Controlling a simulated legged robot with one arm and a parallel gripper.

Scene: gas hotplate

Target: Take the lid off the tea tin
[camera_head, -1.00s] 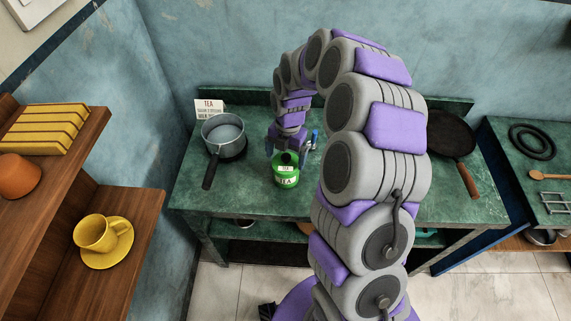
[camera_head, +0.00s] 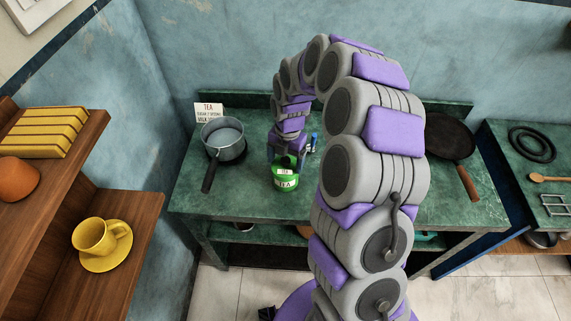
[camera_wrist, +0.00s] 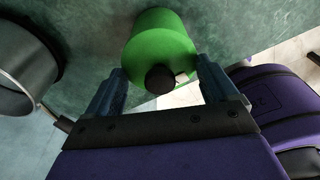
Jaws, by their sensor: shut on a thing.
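The green tea tin (camera_head: 284,184) stands on the green counter, its white label facing my body camera. My gripper (camera_head: 289,158) is over it from above, with its fingers around the lid at the top. In the wrist view, the tin (camera_wrist: 155,24) lies between the two blue-grey fingers of my gripper (camera_wrist: 160,66), which is shut on the lid. The lid's round black knob (camera_wrist: 159,79) points toward my palm. Finger contact is partly hidden in the body view. I cannot see any gap between lid and tin.
A grey pot (camera_head: 224,139) with a dark handle stands left of the tin, before a white tea sign (camera_head: 209,111). A dark frying pan (camera_head: 449,137) lies at right behind my arm. A yellow cup (camera_head: 96,236) sits on the wooden shelf at left.

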